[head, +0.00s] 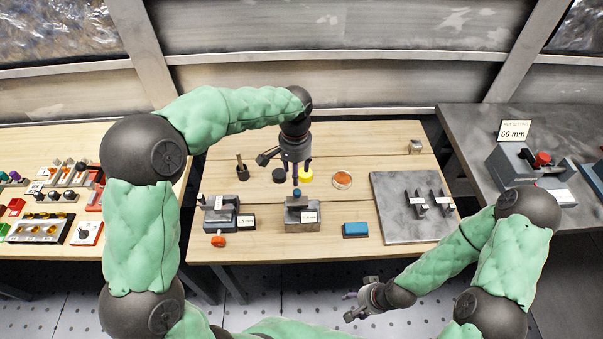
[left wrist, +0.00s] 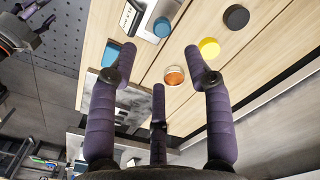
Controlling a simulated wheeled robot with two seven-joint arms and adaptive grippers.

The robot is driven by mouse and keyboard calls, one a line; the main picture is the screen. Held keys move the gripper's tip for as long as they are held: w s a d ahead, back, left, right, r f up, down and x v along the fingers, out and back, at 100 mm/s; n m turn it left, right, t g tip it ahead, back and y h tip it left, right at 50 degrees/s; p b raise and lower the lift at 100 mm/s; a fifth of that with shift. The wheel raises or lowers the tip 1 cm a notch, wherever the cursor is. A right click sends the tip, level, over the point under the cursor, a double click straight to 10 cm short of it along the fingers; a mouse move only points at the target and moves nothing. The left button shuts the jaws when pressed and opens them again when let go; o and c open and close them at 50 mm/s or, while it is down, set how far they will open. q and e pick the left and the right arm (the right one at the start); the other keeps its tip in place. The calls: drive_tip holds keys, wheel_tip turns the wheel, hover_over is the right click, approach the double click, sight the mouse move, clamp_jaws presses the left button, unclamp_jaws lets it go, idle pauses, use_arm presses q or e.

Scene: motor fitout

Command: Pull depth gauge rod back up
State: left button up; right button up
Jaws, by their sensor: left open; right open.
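The grey metal block (head: 303,216) stands at the middle front of the wooden table with a small label on its front. A blue round knob (head: 297,192) shows at its top, probably the depth gauge rod's head; the rod itself is not visible. The knob also shows from above in the left wrist view (left wrist: 162,27). My left gripper (head: 296,180) points down just above and behind the knob, its fingers apart, with nothing between them. In the left wrist view my left gripper (left wrist: 154,62) is clearly spread. My right gripper (head: 350,305) is open and empty, low in front of the table.
Behind the block are a black disc (head: 279,175), a yellow disc (head: 306,177) and an orange-filled dish (head: 342,180). A labelled grey fixture (head: 220,215) stands left, a blue block (head: 355,230) right, then a metal plate (head: 390,232) bearing brackets. The back right is mostly clear.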

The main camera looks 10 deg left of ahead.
sight(297, 192)
use_arm(q)
drive_tip(key=f+b, duration=0.1)
drive_tip(key=f, duration=0.4)
drive_tip(key=f+b, duration=0.1)
drive_tip(key=f, duration=0.4)
drive_tip(key=shift+w+f, duration=0.2)
drive_tip(key=shift+f, duration=0.1)
use_arm(e)
drive_tip(key=shift+w+f, duration=0.2)
drive_tip(key=shift+f, duration=0.7)
use_arm(q)
clamp_jaws()
